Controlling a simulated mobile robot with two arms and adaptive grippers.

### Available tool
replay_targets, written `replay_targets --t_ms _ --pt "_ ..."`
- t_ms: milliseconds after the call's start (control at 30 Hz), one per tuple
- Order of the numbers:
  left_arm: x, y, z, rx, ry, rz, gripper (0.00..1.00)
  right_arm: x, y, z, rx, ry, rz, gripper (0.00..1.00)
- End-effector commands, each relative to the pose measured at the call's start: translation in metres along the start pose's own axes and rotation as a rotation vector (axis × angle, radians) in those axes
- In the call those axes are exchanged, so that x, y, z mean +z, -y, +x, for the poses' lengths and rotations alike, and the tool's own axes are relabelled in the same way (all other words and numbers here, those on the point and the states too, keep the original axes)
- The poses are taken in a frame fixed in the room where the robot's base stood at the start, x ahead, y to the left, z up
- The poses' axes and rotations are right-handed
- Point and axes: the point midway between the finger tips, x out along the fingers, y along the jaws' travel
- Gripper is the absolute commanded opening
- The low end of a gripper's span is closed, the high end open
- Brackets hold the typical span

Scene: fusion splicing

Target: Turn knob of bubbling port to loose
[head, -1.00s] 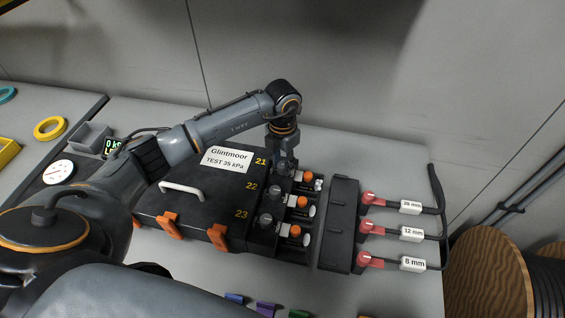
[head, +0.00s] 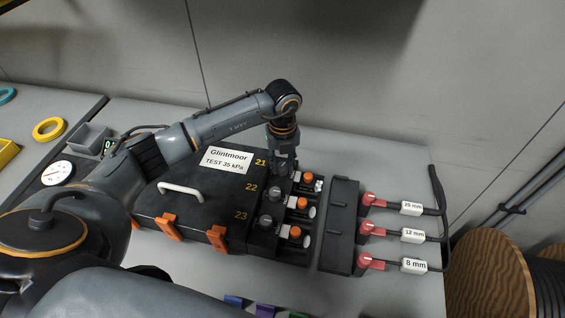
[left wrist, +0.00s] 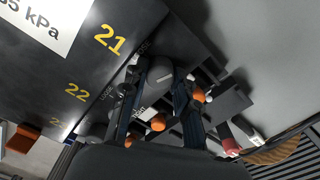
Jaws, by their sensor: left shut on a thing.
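The black case (head: 195,205) has three port rows at its right edge, numbered 21, 22 and 23. My left gripper (head: 284,172) points down over row 21, shut on that row's grey knob (left wrist: 160,76), which shows between the fingers in the left wrist view. The knobs of row 22 (head: 274,194) and row 23 (head: 267,221) stand free. Each row has an orange cap (head: 308,178). A white, lumpy patch (head: 318,185) beside row 21 looks different from the smooth white ovals at the other rows. My right gripper is not in view.
A dark block (head: 340,225) stands right of the ports, with red connectors (head: 370,199) and cables tagged 25, 12 and 8 mm. A round gauge (head: 57,173) and yellow tape (head: 48,129) lie at the left. A wooden reel (head: 490,265) stands at the right.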

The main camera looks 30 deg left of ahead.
Motion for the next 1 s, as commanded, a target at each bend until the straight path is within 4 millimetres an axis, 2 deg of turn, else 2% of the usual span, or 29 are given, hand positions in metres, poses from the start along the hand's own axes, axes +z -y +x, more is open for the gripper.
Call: replay_targets --t_ms 1000 --pt "0.002 0.001 -0.004 -0.005 0.004 -0.967 0.0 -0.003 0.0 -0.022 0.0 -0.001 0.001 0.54"
